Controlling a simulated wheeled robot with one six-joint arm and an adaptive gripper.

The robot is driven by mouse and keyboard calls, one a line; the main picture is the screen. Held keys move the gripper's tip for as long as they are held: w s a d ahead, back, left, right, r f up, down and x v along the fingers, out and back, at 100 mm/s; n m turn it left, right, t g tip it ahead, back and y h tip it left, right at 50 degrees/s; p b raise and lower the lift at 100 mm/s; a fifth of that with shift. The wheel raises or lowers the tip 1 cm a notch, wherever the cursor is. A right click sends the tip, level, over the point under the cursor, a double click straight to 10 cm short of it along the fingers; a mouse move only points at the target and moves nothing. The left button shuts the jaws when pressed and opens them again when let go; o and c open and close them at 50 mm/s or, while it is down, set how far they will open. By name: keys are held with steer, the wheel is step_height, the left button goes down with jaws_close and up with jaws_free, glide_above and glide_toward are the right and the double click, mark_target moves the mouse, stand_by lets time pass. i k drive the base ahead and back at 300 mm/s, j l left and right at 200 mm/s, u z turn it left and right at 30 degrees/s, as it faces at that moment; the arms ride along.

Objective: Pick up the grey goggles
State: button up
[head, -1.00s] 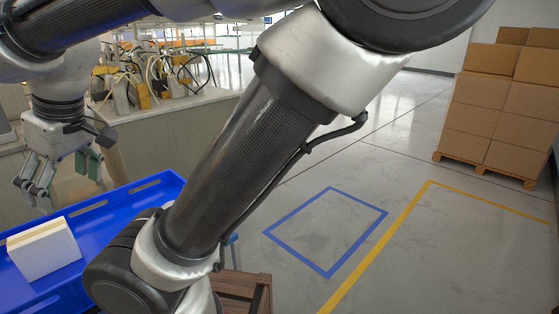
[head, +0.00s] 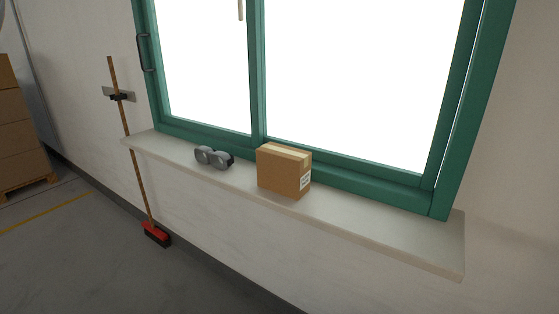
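The grey goggles (head: 213,157) lie on the pale window sill (head: 385,228), left of a small cardboard box (head: 284,171). They have two rounded lenses side by side and a darker part at the right end. A small gap shows between the goggles and the box. My gripper is not in the current head view, so its state and its distance from the goggles do not show.
A green-framed window (head: 258,75) stands behind the sill. A broom (head: 132,160) with a red head leans at the wall, left of the sill. Stacked cartons (head: 18,135) on a pallet stand at the far left. The sill's right part is bare.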

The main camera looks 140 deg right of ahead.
mark_target(221, 161)
steer(key=z, duration=4.35)
steer(key=j+u, duration=0.2)
steer(key=u, duration=0.2)
